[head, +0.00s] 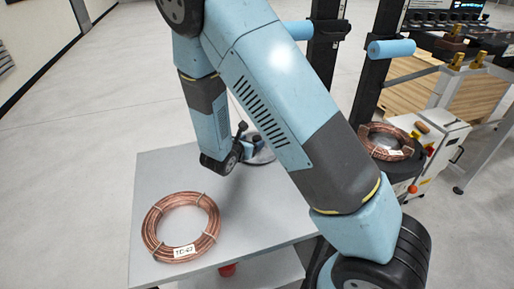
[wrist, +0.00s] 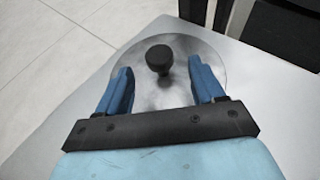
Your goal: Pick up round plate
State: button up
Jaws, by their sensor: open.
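The round plate (wrist: 185,44) is a shiny metal disc lying on the grey table. A black knob (wrist: 159,58) stands up at its middle. In the head view only part of the plate (head: 264,157) shows, as my arm covers the rest. My gripper (wrist: 163,78) is open, with its two blue fingers over the near part of the plate, one on each side of the knob's line. The knob is just beyond the fingertips in the wrist view, and nothing is between the fingers. I cannot tell the exact height of the fingers above the plate.
A coil of copper tube (head: 181,228) with a white label lies on the table's (head: 165,171) front left. Another copper coil (head: 386,142) sits on a black round stand at the right. Black posts with blue rollers (head: 391,49) rise behind the table. The table's left-middle is clear.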

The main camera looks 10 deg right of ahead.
aim_at(255, 140)
jog(key=x, duration=0.4)
jog(key=shift+w, duration=0.15)
jog(key=shift+c, duration=0.3)
grip_shut()
